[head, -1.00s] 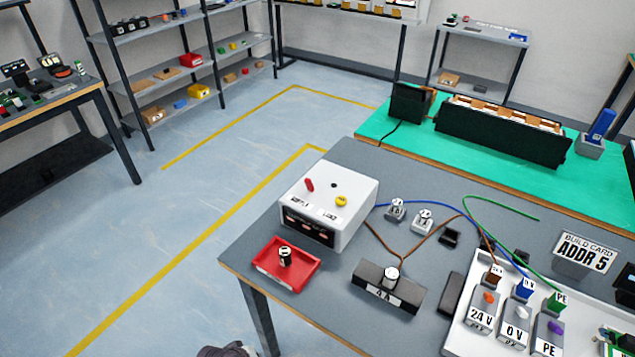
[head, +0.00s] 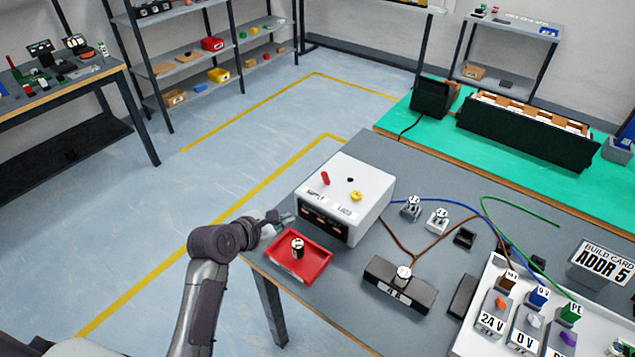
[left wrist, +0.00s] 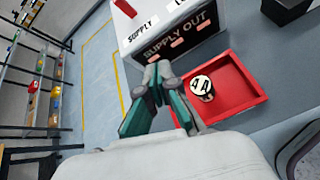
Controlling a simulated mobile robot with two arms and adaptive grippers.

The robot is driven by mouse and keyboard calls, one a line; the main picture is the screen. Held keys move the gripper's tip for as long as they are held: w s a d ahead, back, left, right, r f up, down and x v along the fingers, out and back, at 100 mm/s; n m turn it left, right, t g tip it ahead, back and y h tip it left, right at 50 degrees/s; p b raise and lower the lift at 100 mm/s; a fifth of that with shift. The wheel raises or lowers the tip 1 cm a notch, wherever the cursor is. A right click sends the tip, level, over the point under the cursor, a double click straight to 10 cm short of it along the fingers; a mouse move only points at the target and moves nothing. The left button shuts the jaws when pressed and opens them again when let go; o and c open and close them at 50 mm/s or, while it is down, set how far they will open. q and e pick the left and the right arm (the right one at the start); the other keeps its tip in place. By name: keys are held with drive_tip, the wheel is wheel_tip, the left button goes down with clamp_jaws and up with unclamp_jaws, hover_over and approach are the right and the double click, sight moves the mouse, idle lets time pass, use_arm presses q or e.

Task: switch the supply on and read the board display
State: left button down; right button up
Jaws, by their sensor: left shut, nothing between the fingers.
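The white supply box (head: 348,192) stands near the left edge of the grey table. My left gripper (head: 286,217) is shut and empty, just left of the box's front and above the red tray's back corner. Its fingers also show in the left wrist view (left wrist: 158,75). The board display cannot be made out; the board is cut off at the lower right. My right gripper is not in view.
A red tray (head: 318,268) holding a small fuse-like cylinder (head: 297,248) sits before the box. A black "4 A" block (head: 417,295), brown and blue wires, and a white tray with 24 V, 0 V and PE terminals lie rightward. An "ADDR 5" build card (head: 605,262) stands at right.

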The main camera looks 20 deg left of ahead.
use_arm(q)
drive_tip(key=w+r+n, duration=0.1)
drive_tip(key=w+r+n+t, duration=0.1)
drive_tip(key=r+n, duration=0.1)
drive_tip(key=shift+w+a+n, duration=0.15)
drive_tip(key=shift+a+n, duration=0.15)
drive_tip(key=shift+a, duration=0.1)
approach(324, 180)
drive_tip(key=f, duration=0.1)
drive_tip(key=w+f, duration=0.1)
drive_tip(key=f, duration=0.1)
drive_tip(key=w+f, duration=0.1)
drive_tip(key=shift+d+f, duration=0.15)
drive_tip(key=shift+d, duration=0.1)
drive_tip(key=shift+w+d+r+p, duration=0.2)
drive_tip(key=shift+w+r+p, duration=0.05)
drive_tip(key=shift+w, duration=0.25)
drive_tip(key=shift+w+d+r+p, duration=0.2)
drive_tip(key=shift+w+r, duration=0.1)
drive_tip(key=shift+w, duration=0.25)
drive_tip(key=shift+w+d+r, duration=0.15)
drive_tip(key=shift+w+d, duration=0.1)
drive_tip(key=shift+w, duration=0.3)
drive_tip(key=shift+w, duration=0.15)
